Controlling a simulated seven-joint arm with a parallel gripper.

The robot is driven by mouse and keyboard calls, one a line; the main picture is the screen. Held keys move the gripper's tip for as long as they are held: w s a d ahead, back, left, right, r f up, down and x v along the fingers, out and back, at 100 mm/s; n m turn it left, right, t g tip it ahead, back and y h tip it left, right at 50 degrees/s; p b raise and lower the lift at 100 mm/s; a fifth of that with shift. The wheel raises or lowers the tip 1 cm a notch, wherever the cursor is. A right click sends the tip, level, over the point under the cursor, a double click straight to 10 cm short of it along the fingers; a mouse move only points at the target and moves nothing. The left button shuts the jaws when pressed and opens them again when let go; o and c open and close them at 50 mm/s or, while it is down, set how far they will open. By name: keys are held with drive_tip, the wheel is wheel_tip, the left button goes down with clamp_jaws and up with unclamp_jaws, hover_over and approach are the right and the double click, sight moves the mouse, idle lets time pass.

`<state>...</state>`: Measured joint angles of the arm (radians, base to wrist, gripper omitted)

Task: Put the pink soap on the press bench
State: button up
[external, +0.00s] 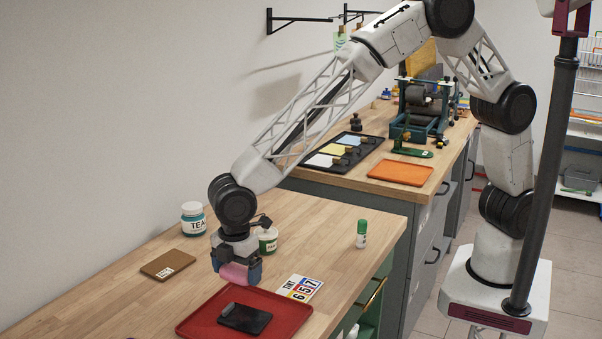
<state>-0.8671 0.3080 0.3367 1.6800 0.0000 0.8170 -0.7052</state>
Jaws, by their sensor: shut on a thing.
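The pink soap (236,274) is held between the fingers of my gripper (235,266), which points down over the near wooden table (115,305). The fingers cover the soap's ends. The soap is near the back left corner of a red tray (190,324); I cannot tell its exact height above the table. The press bench (453,143) is the wooden-topped counter farther back, with a roller press (420,100) on it.
The red tray holds a dark flat block (245,318). A teal-labelled jar (193,219), a green-labelled pot (268,240), a brown pad (168,264), a green-capped bottle (362,234) and a number card (299,288) stand around. The bench carries a black tray (374,151) and an orange tray (400,173).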

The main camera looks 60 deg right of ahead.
sight(237, 268)
drive_tip(key=shift+r, duration=0.15)
wheel_tip(237, 268, up, 8)
drive_tip(key=shift+f, duration=0.25)
drive_tip(key=w+d+r+m, duration=0.1)
drive_tip(key=w+d+m, duration=0.2)
drive_tip(key=d, duration=1.1)
drive_tip(key=w+d+m, duration=0.2)
drive_tip(key=w+d, duration=0.2)
drive_tip(key=d, duration=1.1)
drive_tip(key=w+d+r+m, duration=0.1)
drive_tip(key=w+d+m, duration=0.2)
drive_tip(key=d, duration=1.1)
drive_tip(key=s+d+m, duration=0.3)
drive_tip(key=s+d, duration=0.1)
drive_tip(key=d, duration=0.8)
drive_tip(key=s+d+m, duration=0.2)
drive_tip(key=s+d, duration=0.2)
drive_tip(key=d, duration=0.8)
drive_tip(key=s+d+f+m, duration=0.3)
drive_tip(key=s+d+m, duration=0.2)
drive_tip(key=s+d, duration=1)
drive_tip(key=shift+w+a+f, duration=0.15)
drive_tip(key=shift+f, duration=1)
drive_tip(key=shift+w+a+f, duration=0.15)
drive_tip(key=shift+f, duration=0.95)
drive_tip(key=shift+w, duration=0.15)
